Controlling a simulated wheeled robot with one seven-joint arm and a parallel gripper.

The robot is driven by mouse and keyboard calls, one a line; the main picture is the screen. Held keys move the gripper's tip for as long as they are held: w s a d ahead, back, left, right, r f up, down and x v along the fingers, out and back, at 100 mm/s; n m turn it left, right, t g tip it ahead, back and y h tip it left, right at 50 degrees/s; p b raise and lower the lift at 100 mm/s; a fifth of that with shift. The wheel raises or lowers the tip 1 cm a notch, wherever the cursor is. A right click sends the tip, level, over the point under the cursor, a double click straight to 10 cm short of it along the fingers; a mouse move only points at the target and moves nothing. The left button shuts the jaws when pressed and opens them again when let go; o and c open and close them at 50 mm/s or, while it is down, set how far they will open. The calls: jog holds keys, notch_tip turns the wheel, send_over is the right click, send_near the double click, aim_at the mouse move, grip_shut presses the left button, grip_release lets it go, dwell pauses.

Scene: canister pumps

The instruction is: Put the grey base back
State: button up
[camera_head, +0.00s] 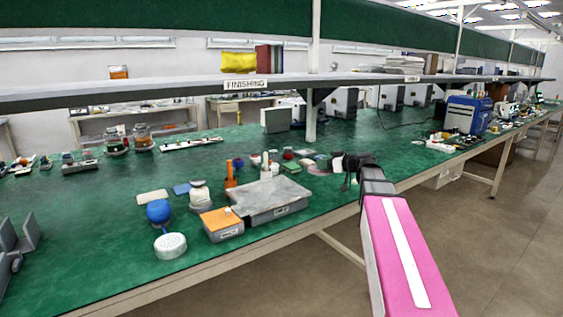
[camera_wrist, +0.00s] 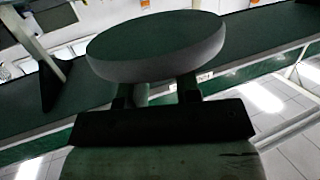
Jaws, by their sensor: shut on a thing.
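In the wrist view, my gripper (camera_wrist: 158,90) is shut on a round, thick disc with a grey rim, which I take for the grey base (camera_wrist: 155,48). Its broad face looks dark and faces the camera. In the head view, my gripper (camera_head: 352,166) is over the front edge of the green bench, right of the grey tray (camera_head: 290,203). The base is mostly hidden there by the gripper and small things behind it. A pale canister with a dark band (camera_head: 199,196) stands left of the tray.
An orange-topped grey box (camera_head: 221,222) sits beside the tray. A blue ball (camera_head: 158,211) and a white perforated round piece (camera_head: 170,246) lie left of it. An orange upright piece (camera_head: 231,175) and several small parts are behind the tray. The bench (camera_head: 90,230) has free room at left.

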jog(key=m+t+h, duration=0.1)
jog(key=w+m+t+h, duration=0.1)
jog(key=shift+w+d+m+t, duration=0.2)
jog(key=shift+m+t, duration=0.1)
jog(key=w+r+m+t+h, duration=0.1)
jog(key=h, duration=0.1)
jog(key=w+d+m+t+h, duration=0.1)
jog(key=m+h, duration=0.1)
jog(key=w+r+m+t+h, duration=0.1)
jog(key=m+h, duration=0.1)
jog(key=shift+d+r+h, duration=0.3)
jog(key=shift+d, duration=0.05)
notch_tip(320, 180, up, 7)
jog(key=m+h, duration=0.3)
jog(key=h, duration=0.1)
jog(key=shift+w+a+t, duration=0.2)
jog(key=shift+w+t, duration=0.1)
jog(key=shift+w, duration=0.05)
jog(key=shift+s, duration=0.1)
